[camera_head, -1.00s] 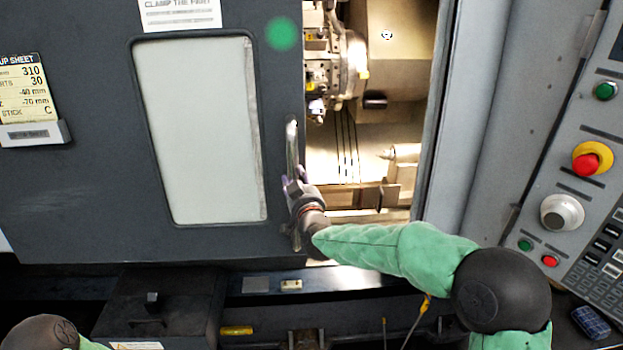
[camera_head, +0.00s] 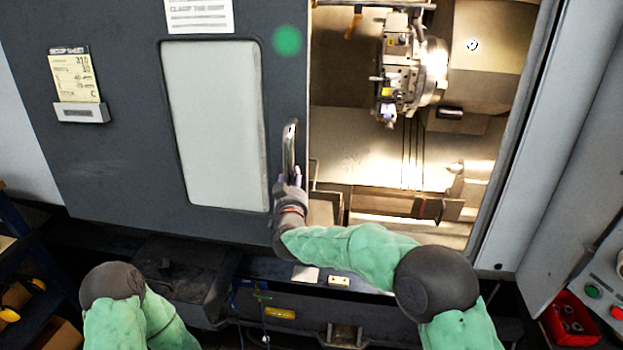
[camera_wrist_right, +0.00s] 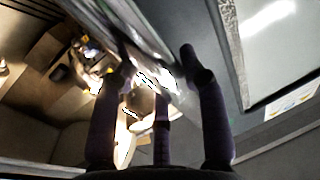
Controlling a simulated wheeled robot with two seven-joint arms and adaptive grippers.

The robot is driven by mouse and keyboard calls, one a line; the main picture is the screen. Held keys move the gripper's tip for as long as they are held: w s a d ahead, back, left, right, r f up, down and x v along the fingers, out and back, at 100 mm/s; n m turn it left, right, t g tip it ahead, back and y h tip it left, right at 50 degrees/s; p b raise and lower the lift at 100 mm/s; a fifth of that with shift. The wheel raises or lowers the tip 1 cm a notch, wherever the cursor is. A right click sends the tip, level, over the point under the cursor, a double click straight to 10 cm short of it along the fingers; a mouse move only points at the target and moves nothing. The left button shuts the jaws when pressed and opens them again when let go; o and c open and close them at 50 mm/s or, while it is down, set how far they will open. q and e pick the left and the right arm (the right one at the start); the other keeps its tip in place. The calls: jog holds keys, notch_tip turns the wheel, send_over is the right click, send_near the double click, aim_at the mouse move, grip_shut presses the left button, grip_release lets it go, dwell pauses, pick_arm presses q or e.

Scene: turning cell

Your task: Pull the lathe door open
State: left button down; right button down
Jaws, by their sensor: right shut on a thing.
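The dark grey lathe door (camera_head: 115,150) with its pale window (camera_head: 215,125) stands partly open at the left in the head view. Its upright metal handle (camera_head: 290,148) is near the door's right edge. My right gripper (camera_head: 289,182) is shut on the lower part of that handle. In the right wrist view, the fingers of my right gripper (camera_wrist_right: 165,95) straddle the bright handle (camera_wrist_right: 137,45). The lathe's lit interior (camera_head: 370,155) shows to the right of the door. My left arm shows at the bottom left, but its gripper is out of view.
A turret (camera_head: 402,75) and a chuck (camera_head: 432,72) stand inside the lathe. The control panel (camera_head: 605,270) is at the right edge. A red bin (camera_head: 572,325) sits below it. A shelf with yellow items (camera_head: 20,295) is at the lower left.

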aim_at(272, 179)
jog(key=a, duration=0.2)
jog(key=w+a+p, duration=0.1)
jog(key=a, duration=0.2)
jog(key=shift+w+a+f, duration=0.1)
jog(key=shift+a, duration=0.15)
jog(key=c, duration=0.7)
grip_release()
jog(key=shift+w, duration=0.1)
jog(key=shift+o, duration=0.2)
jog(key=s, duration=1.2)
jog(key=shift+a, duration=0.25)
